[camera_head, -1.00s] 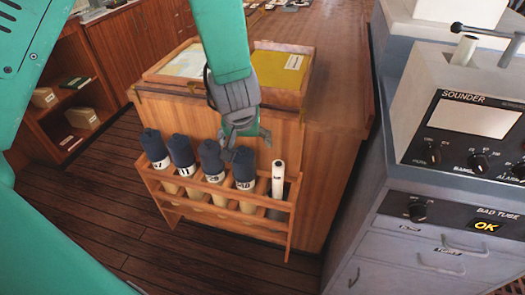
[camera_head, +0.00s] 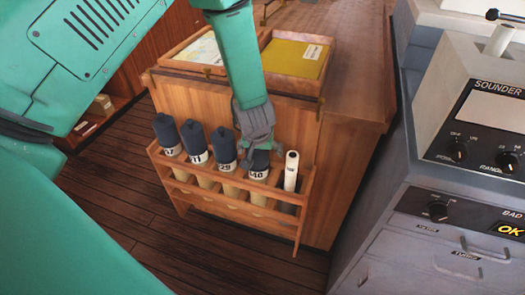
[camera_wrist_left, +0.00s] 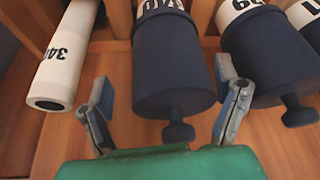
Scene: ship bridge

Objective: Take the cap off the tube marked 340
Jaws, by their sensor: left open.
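The tube marked 340 (camera_head: 259,175) stands upright in the wooden rack, fourth from the left, with its dark blue cap (camera_head: 261,158) on. In the left wrist view that cap (camera_wrist_left: 172,75) and its small end knob fill the middle, and its white label is partly cut off. My left gripper (camera_head: 258,146) is just above the cap and partly hides it. In the wrist view its two open fingers (camera_wrist_left: 164,88) stand on either side of the cap end, apart from each other. I cannot tell whether they touch it. My right gripper is not in view.
Other blue-capped tubes (camera_head: 194,143) stand to the left in the rack (camera_head: 240,212). A thin white roll (camera_head: 291,172), reading 340 in the wrist view (camera_wrist_left: 62,60), stands close on the right. The wooden cabinet (camera_head: 345,170) is behind, and the grey sounder console (camera_head: 440,170) is at right.

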